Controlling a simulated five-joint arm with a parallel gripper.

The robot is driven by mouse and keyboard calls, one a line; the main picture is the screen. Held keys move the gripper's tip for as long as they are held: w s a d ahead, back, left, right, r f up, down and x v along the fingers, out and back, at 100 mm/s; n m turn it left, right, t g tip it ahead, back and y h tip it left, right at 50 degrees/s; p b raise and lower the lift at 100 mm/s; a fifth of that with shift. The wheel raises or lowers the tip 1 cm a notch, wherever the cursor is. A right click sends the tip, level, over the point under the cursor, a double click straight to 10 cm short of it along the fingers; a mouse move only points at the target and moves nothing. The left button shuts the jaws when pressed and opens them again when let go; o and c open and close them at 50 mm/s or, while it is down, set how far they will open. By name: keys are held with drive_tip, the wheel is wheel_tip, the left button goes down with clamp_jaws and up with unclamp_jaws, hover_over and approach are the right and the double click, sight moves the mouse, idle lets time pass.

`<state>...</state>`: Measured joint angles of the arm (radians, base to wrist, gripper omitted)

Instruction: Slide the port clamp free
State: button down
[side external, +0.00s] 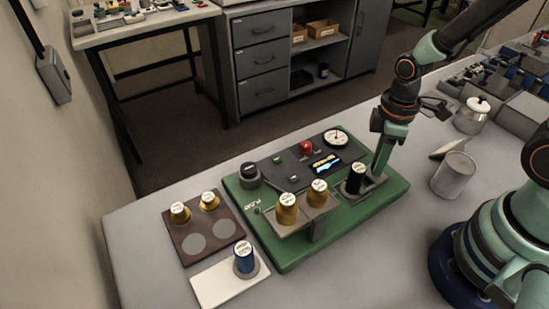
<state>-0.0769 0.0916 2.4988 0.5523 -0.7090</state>
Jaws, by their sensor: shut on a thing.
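A black cylinder (356,180) with a white top stands upright at the right end of the green board (290,252). A grey port clamp (374,184) sits low beside the cylinder, on its right. My gripper (377,176) points down there, to the right of the black cylinder, with its fingers shut on the clamp. The fingertips are small in this view, and the exact contact is hard to make out. I cannot tell whether the clamp still goes around the cylinder's foot.
Two gold cylinders (287,208) stand in a grey raised rack just left of the black one. A dial gauge (335,137) and a red knob (306,147) are behind. A metal cup (454,175) stands to the right. A blue cylinder (244,260) stands on a white plate at front left.

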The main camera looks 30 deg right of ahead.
drive_tip(key=shift+d, duration=1.75)
drive_tip(key=c, duration=0.6)
unclamp_jaws()
wheel_tip(320, 180, up, 12)
drive_tip(key=shift+r, duration=0.1)
